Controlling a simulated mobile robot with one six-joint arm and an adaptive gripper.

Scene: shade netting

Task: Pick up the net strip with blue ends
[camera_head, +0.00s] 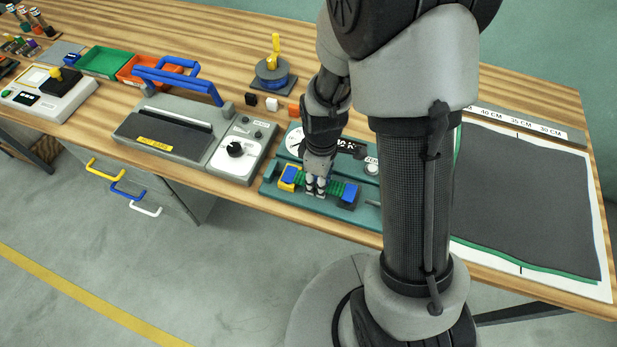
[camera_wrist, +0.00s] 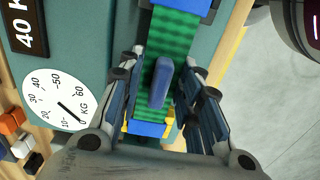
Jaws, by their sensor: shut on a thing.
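The net strip with blue ends is a green ribbed band (camera_head: 335,188) lying on the teal tester in the head view. It has a blue end at each side, the left one beside a yellow piece. In the wrist view the green band (camera_wrist: 176,38) runs from the top down between my fingers, with blue and yellow at its lower end. A raised blue tab (camera_wrist: 161,82) stands over its middle. My gripper (camera_head: 316,189) points down at the strip's middle.
The teal tester (camera_head: 272,190) carries a round dial (camera_wrist: 55,100). A grey sealer (camera_head: 165,128) with a blue handle stands to the left. Small black, white and orange blocks (camera_head: 271,104) lie behind. A dark net sheet (camera_head: 525,200) covers the bench at right.

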